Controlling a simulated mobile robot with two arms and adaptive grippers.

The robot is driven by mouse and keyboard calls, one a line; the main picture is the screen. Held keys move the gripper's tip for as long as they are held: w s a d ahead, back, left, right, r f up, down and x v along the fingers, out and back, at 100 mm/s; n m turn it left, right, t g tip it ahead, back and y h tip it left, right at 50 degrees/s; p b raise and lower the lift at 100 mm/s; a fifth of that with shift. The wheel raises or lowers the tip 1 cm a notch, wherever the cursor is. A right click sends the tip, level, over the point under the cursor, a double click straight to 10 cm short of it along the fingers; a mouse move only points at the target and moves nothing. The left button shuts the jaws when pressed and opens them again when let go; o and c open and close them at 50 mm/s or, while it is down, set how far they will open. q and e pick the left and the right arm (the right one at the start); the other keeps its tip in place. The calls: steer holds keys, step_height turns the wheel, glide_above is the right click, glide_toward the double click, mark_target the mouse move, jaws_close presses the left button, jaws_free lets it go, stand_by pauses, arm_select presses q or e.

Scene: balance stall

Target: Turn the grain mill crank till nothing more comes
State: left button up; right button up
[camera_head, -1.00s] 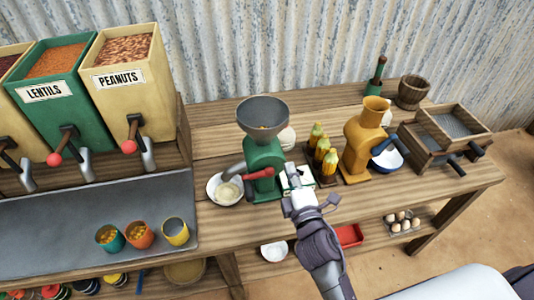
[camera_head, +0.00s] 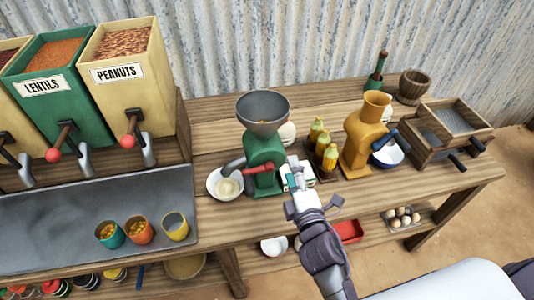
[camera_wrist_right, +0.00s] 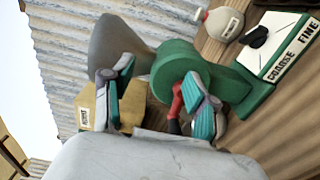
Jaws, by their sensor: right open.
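The green grain mill (camera_head: 265,158) stands on the wooden counter, with a grey hopper (camera_head: 262,108) on top. Its red crank handle (camera_head: 258,168) points left across the front. A white bowl (camera_head: 225,184) with pale meal in it sits at the spout, left of the mill. My right gripper (camera_head: 294,178) is just right of the crank handle, open. In the right wrist view its fingers (camera_wrist_right: 160,97) are spread, with the red handle (camera_wrist_right: 177,101) close beside one finger; I cannot tell if they touch. How much grain is in the hopper is unclear. My left gripper is out of view.
A COARSE/FINE plate (camera_wrist_right: 291,45) is beside the mill. Yellow-capped bottles (camera_head: 326,150), an ochre mill (camera_head: 364,140) and a white-and-blue bowl (camera_head: 387,156) stand to the right. Cups (camera_head: 140,231) stand on the metal tray at left.

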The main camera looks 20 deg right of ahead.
steer(key=s+b, duration=0.1)
steer(key=s, duration=0.5)
steer(key=shift+s+a, duration=0.15)
stand_by(0.4)
steer(key=s+a+f+m+g+y, duration=0.1)
steer(key=s+f+m+g, duration=0.15)
steer(key=f, duration=0.85)
steer(key=s+a+f+m+g+b, duration=0.1)
steer(key=s+f+m+g, duration=0.15)
steer(key=f, duration=0.85)
steer(key=s+a+f+m+g+y, duration=0.1)
steer(key=s+a+f+g, duration=0.15)
steer(key=f, duration=0.95)
steer(key=s+d+f+m+g, duration=0.4)
steer(key=s+d+f, duration=0.1)
steer(key=s+f, duration=0.6)
steer(key=s+d+f+m+g+h+b, duration=0.1)
steer(key=s+d+f+m+g, duration=0.4)
steer(key=s+f, duration=0.6)
steer(key=s, duration=0.4)
steer(key=shift+s, duration=0.15)
